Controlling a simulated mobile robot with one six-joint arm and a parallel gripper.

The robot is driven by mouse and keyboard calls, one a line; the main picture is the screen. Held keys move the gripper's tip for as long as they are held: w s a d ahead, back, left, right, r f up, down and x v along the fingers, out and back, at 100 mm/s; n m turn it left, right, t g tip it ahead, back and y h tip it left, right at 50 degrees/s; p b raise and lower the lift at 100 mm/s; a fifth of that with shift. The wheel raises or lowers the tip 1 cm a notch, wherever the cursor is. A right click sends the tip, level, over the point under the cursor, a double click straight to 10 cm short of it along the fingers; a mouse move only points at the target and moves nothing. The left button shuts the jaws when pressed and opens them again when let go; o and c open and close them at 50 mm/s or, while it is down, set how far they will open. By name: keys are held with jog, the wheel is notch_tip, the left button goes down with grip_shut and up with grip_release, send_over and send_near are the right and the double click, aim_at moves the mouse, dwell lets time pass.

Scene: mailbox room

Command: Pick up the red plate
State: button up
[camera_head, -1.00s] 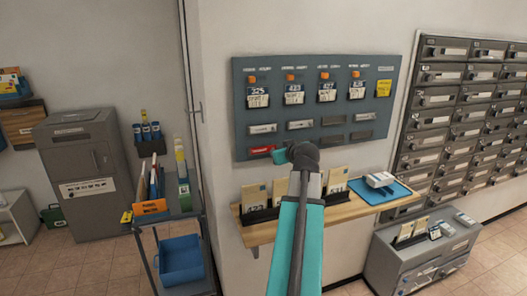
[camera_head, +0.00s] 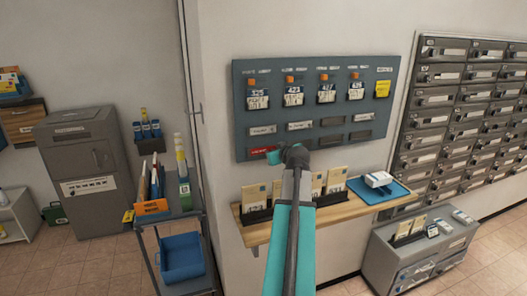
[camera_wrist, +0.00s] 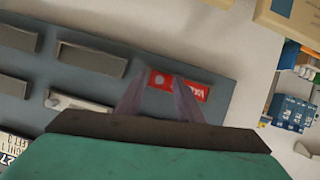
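The red plate (camera_head: 262,150) is a small flat label with white lettering, at the lower left of the dark wall panel (camera_head: 245,100). In the wrist view the red plate (camera_wrist: 200,92) lies beyond my fingertips, and the right finger overlaps part of it. My gripper (camera_head: 276,154) is at the panel's lower edge, close to the right end of the plate in the head view. Whether the fingers touch the plate cannot be told.
Above the plate are white and dark plates (camera_head: 298,126) and hanging number cards (camera_head: 294,94). Below is a wooden shelf (camera_head: 262,235) with envelopes (camera_head: 254,196) and a blue tray (camera_head: 392,194). Mailboxes (camera_head: 440,120) stand right; a cart (camera_head: 180,222) stands left.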

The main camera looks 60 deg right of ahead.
dwell(0.4)
grip_shut()
jog(key=shift+r+p, duration=0.3)
jog(key=shift+r, duration=1.25)
jog(key=s+a+r+b, duration=0.1)
jog(key=s+a+b, duration=0.7)
jog(key=s, duration=0.5)
jog(key=shift+a+r, duration=0.35)
jog(key=shift+a, duration=0.2)
